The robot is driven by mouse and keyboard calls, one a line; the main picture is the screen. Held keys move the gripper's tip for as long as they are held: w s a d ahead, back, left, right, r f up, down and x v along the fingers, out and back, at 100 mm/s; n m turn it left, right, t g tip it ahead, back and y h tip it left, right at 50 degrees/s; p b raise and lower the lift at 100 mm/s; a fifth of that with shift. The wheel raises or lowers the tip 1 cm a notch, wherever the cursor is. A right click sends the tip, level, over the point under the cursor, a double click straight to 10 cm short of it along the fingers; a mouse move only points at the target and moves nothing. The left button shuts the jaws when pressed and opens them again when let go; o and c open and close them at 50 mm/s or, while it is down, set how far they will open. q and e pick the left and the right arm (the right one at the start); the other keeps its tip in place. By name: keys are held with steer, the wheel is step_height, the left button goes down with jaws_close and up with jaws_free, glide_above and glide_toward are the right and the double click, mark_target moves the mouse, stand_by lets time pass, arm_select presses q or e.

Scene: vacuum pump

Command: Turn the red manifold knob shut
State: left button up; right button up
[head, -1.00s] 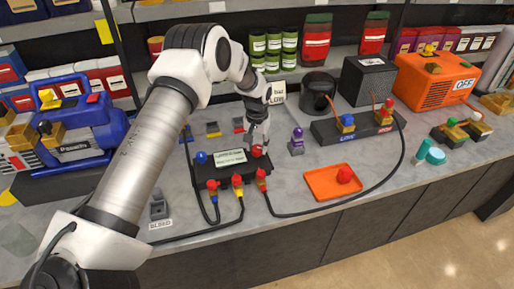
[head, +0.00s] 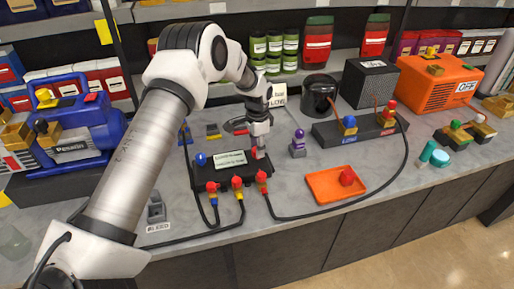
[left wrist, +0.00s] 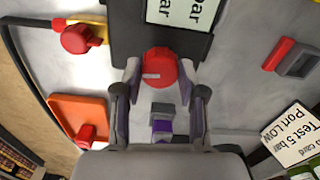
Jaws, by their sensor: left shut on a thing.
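The black manifold block (head: 205,178) lies on the bench with a white label on top, a blue knob (head: 201,159) at its left and the red manifold knob (head: 258,154) at its right end. My left gripper (head: 258,146) points down over the red knob, mostly covering it. In the left wrist view the red knob (left wrist: 160,66) sits between the two fingertips (left wrist: 160,78), and the gripper is shut on it. The knob has a small pale mark on its top. My right gripper is not in view.
Hoses run from several red-capped fittings (head: 237,183) along the manifold's front. An orange tray (head: 321,188) with a red piece lies to the right. A purple-topped piece (head: 298,141) stands close right of the gripper. A blue pump (head: 80,140) stands left.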

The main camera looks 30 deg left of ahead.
arm_select(q)
steer(key=shift+s+d+f+m, duration=0.1)
steer(key=shift+s+f+m, duration=0.1)
steer(key=shift+m, duration=0.3)
steer(key=o, duration=1)
steer(key=shift+w, duration=0.1)
steer(key=shift+o, duration=0.7)
steer(key=shift+w, duration=0.2)
step_height(320, 180, up, 12)
